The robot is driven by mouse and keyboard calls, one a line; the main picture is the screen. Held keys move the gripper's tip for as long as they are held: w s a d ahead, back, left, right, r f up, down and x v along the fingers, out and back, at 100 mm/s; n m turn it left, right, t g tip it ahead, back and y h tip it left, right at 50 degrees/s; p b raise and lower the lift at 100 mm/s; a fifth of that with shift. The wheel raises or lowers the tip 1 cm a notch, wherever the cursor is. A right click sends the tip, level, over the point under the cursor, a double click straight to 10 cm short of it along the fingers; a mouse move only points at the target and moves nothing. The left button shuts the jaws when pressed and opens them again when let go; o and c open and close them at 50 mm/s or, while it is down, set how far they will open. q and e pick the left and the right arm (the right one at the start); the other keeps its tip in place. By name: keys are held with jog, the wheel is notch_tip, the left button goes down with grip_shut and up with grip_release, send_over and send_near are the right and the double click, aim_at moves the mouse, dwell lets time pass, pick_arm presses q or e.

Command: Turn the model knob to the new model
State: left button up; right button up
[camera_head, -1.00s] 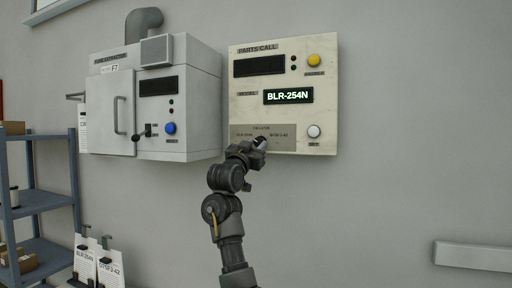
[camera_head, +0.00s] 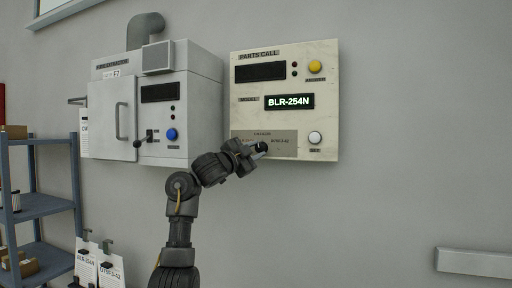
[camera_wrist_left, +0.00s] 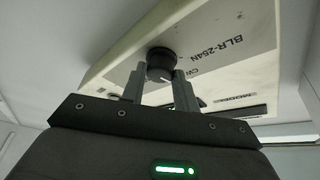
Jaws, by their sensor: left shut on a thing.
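The model display (camera_head: 289,101) reads BLR-254N. The label plate (camera_head: 283,137) carries a model name on each side, partly covered by the gripper. My right gripper is not in view.
The panel also has a yellow button (camera_head: 315,67), a white button (camera_head: 315,138) and a dark upper screen (camera_head: 260,72). A fume extractor (camera_head: 110,105) hangs close on the left. A blue shelf (camera_head: 40,205) stands at far left.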

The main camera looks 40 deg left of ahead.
pick_arm(q)
jog(key=shift+r+m+g+h+p, duration=0.15)
jog(key=shift+m+g+p, duration=0.15)
jog(key=shift+m+p, duration=0.4)
jog(key=shift+m+g+h+p, duration=0.15)
jog(key=shift+m+g+p, duration=0.25)
jog(key=shift+m, duration=0.5)
jog(key=o, duration=1)
